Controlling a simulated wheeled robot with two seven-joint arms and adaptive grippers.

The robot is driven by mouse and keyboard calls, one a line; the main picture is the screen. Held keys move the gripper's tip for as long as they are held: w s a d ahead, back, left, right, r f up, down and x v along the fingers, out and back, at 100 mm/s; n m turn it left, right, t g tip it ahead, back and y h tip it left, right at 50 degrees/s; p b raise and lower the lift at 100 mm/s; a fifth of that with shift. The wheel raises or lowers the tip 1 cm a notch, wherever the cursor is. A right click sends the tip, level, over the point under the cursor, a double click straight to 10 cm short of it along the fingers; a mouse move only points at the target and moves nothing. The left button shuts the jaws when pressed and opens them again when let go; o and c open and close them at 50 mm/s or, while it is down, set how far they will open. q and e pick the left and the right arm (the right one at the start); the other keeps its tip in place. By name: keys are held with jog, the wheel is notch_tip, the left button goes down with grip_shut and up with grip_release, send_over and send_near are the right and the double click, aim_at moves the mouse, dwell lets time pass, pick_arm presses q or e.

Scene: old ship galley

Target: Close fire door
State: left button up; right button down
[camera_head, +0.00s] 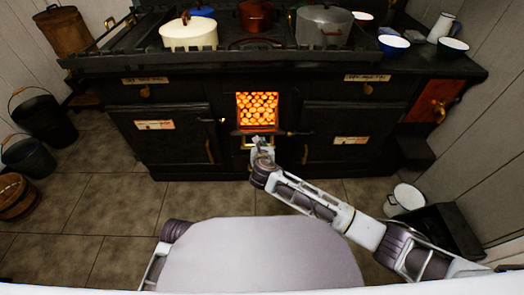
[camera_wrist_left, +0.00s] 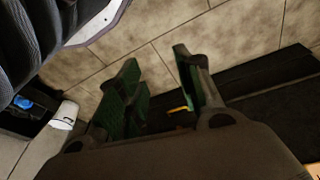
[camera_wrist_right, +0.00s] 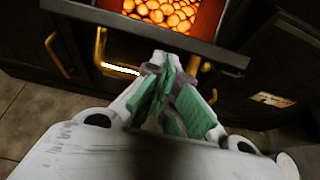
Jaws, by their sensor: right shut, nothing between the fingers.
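The firebox opening (camera_head: 257,109) glows orange in the middle of the black range, full of hot coals. Its fire door (camera_head: 268,132) appears lowered, a dark flap standing out at the opening's lower edge. The flap's edge (camera_wrist_right: 165,38) crosses the right wrist view below the coals. My right gripper (camera_head: 260,143) is shut and empty, with its tips just below and in front of the flap. Whether the tips touch it, I cannot tell. My left gripper (camera_wrist_left: 158,85) is open and empty above dark surfaces and floor tiles; the head view does not show it.
Pots, including a cream one (camera_head: 188,33), stand on the range top. Closed oven doors (camera_head: 165,132) flank the firebox. Buckets (camera_head: 43,118) stand at the left. A white enamel pot (camera_head: 404,199) and a dark box (camera_head: 445,230) are at the right. Tiled floor before the range is clear.

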pick_arm(q)
jog(key=shift+r, duration=0.1)
jog(key=shift+s+f+p, duration=0.15)
jog(key=shift+f+p, duration=0.2)
pick_arm(e)
jog(key=shift+w+r, duration=0.1)
jog(key=shift+r, duration=0.1)
pick_arm(q)
jog(key=f, duration=0.1)
jog(key=f+p, duration=0.1)
jog(key=a+f+p, duration=0.1)
jog(key=shift+s+f+g, duration=0.2)
jog(key=shift+s+g, duration=0.2)
pick_arm(e)
jog(key=shift+w+r+g, duration=0.3)
jog(key=shift+w+r, duration=0.15)
jog(key=shift+r, duration=0.2)
